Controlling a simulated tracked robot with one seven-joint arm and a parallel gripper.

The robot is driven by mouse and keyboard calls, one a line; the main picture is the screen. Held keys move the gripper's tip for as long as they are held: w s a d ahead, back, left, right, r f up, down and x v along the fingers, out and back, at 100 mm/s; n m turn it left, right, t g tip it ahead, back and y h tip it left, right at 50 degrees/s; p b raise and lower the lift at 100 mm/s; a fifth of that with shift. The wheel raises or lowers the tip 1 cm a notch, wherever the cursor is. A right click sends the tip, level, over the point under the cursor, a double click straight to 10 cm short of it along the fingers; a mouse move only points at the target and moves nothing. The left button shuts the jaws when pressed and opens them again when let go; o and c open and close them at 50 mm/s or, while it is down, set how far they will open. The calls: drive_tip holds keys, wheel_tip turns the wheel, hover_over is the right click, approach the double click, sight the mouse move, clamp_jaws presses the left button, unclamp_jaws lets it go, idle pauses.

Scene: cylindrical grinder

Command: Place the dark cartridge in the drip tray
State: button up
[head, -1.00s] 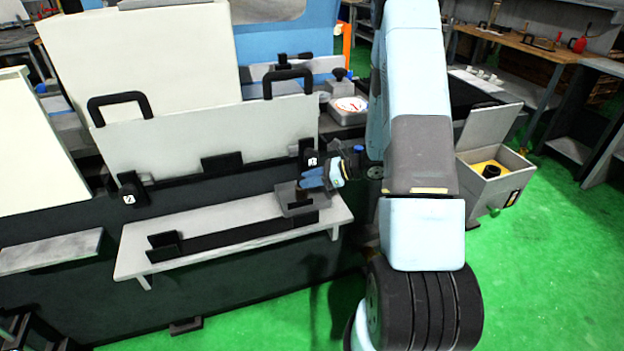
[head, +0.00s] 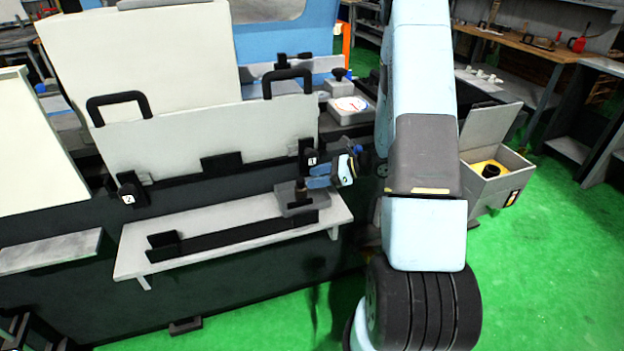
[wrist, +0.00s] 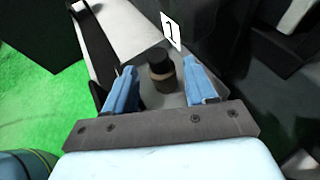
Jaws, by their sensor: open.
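The dark cartridge (head: 300,190) stands upright in the small grey drip tray (head: 303,208), at the right end of a light shelf. In the wrist view the cartridge (wrist: 160,68) is dark with a brownish band, and grey tray floor (wrist: 150,99) shows around it. My gripper (head: 310,178) is just above and to the right of the cartridge, with its blue fingers pointing left. In the wrist view my gripper's fingers (wrist: 159,72) are spread, one either side of the cartridge, with gaps between. The gripper holds nothing.
A dark rail (head: 235,236) runs along the shelf (head: 190,215) left of the tray. The machine's pale guard (head: 210,135), with black handles, stands close behind. A grey lidded box (head: 492,180) stands to the right of my arm. Green floor is clear at the right.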

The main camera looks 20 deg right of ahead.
drive_tip(key=v, duration=0.9)
drive_tip(key=s+a+r+n+g+h, duration=0.2)
drive_tip(key=s+a+r+n+g, duration=0.1)
drive_tip(key=s+a+r+n, duration=0.4)
drive_tip(key=s+a+r+n+g+h, duration=0.25)
drive_tip(key=a+r+n, duration=0.2)
drive_tip(key=r, duration=0.55)
drive_tip(key=s+r+n+t+h, duration=0.5)
drive_tip(key=s+r+n+h, duration=0.2)
drive_tip(key=s+r+n, duration=0.5)
drive_tip(key=shift+s+d+r, duration=0.25)
drive_tip(key=shift+s+r, duration=0.2)
drive_tip(key=shift+s, duration=0.75)
drive_tip(key=shift+h, duration=0.25)
